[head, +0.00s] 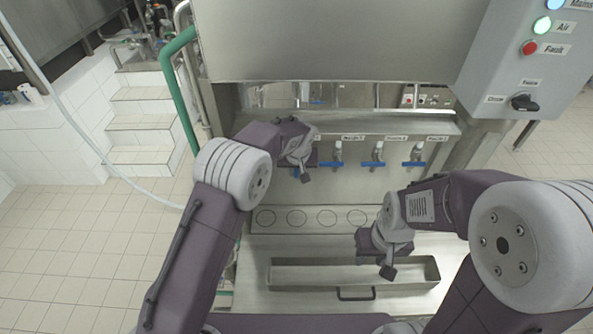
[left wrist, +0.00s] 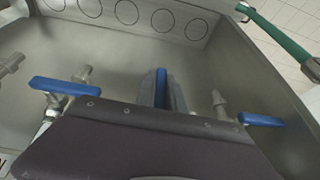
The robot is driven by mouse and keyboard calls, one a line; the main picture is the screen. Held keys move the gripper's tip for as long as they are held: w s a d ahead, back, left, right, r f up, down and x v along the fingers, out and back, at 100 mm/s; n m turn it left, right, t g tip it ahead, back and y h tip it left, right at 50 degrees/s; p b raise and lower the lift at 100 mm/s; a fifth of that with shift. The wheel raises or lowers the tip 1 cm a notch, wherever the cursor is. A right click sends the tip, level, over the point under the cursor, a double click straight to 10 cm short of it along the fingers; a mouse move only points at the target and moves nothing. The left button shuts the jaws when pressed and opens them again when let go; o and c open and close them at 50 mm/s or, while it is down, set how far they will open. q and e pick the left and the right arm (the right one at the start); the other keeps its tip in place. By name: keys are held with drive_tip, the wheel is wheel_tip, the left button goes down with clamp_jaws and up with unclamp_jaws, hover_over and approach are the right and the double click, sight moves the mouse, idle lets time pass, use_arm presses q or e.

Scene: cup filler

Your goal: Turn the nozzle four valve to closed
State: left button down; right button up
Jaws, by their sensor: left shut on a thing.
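A row of valves with blue lever handles runs along the steel filler panel. In the head view three handles show clearly: one just right of my left gripper (head: 337,164), a middle one (head: 376,164) and the rightmost (head: 413,164). My left gripper (head: 304,174) is at the row's left part. In the left wrist view its fingers are shut on a blue valve handle (left wrist: 161,88), which points out between them, crosswise to the neighbouring handles (left wrist: 65,86) (left wrist: 262,119). I cannot read the nozzle numbers for certain. My right gripper (head: 388,268) hangs apart from the valves; its jaws are unclear.
A shelf with ringed cup places (head: 296,217) lies below the valves. A steel tray (head: 300,283) with a dark handle is under my right gripper. The control box (head: 530,62) hangs at upper right, and a green pipe (head: 172,95) stands at left.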

use_arm(q)
drive_tip(key=shift+a+m+y+b, duration=0.2)
drive_tip(key=shift+m+y+b, duration=0.15)
drive_tip(key=shift+y, duration=0.75)
drive_tip(key=shift+a+r+m+y, duration=0.15)
drive_tip(key=shift+a+m+y, duration=0.1)
drive_tip(key=shift+y, duration=0.7)
drive_tip(key=shift+a+r+m+y, duration=0.1)
drive_tip(key=shift+a+r+y, duration=0.1)
drive_tip(key=shift+y, duration=0.75)
drive_tip(key=shift+a, duration=0.1)
drive_tip(key=c, duration=1.5)
unclamp_jaws()
drive_tip(key=shift+c, duration=0.2)
drive_tip(key=shift+o, duration=0.5)
drive_tip(key=shift+w+f, duration=0.1)
